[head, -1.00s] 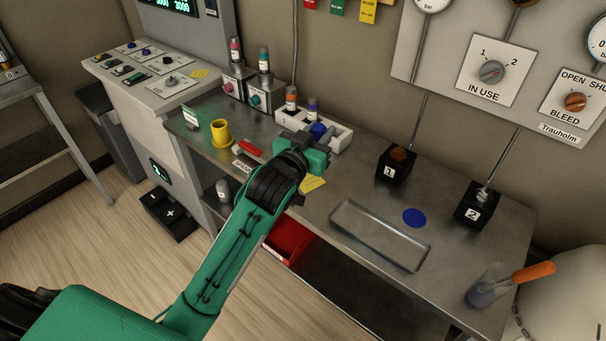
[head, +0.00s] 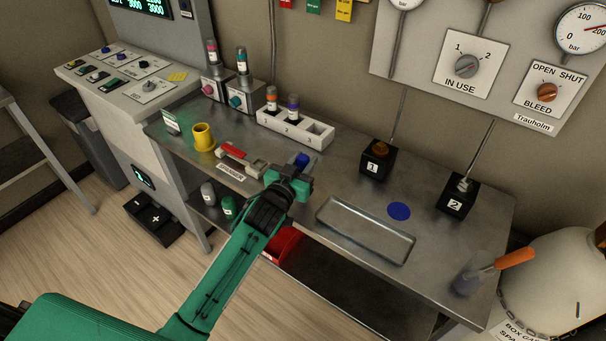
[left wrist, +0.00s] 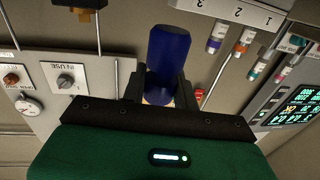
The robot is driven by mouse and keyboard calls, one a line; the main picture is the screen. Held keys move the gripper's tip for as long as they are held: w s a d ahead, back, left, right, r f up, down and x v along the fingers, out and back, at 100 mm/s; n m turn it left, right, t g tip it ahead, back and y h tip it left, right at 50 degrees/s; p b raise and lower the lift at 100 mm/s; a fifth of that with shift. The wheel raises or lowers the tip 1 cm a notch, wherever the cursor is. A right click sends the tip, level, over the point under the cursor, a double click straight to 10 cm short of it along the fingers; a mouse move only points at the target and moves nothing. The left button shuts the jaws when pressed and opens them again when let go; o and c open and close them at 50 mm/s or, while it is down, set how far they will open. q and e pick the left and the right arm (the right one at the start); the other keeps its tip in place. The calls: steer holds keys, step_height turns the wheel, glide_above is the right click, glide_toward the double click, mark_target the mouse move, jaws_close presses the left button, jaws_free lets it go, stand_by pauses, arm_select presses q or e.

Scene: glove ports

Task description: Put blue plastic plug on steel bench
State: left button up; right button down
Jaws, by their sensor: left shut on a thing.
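The blue plastic plug (head: 301,160) is held by my left gripper (head: 294,173), above the steel bench (head: 330,177) in the head view. In the left wrist view the plug (left wrist: 168,62) stands up between the two dark fingers (left wrist: 160,92), which are shut on it. The gripper hides the plug's lower part in the head view, so its gap to the bench top is hard to tell. My right gripper is in neither view.
A white numbered rack (head: 296,130) with two bottles stands behind the gripper. Left are a red-handled tool (head: 233,153) and a yellow cup (head: 203,137). Right are a metal tray (head: 366,230), a blue disc (head: 399,211) and black blocks 1 (head: 377,161) and 2 (head: 457,197).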

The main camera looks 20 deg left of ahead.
arm_select(q)
steer(key=shift+f, duration=2.55)
steer(key=shift+f, duration=0.2)
steer(key=o, duration=1)
steer(key=shift+o, duration=0.2)
steer(key=shift+r, duration=0.15)
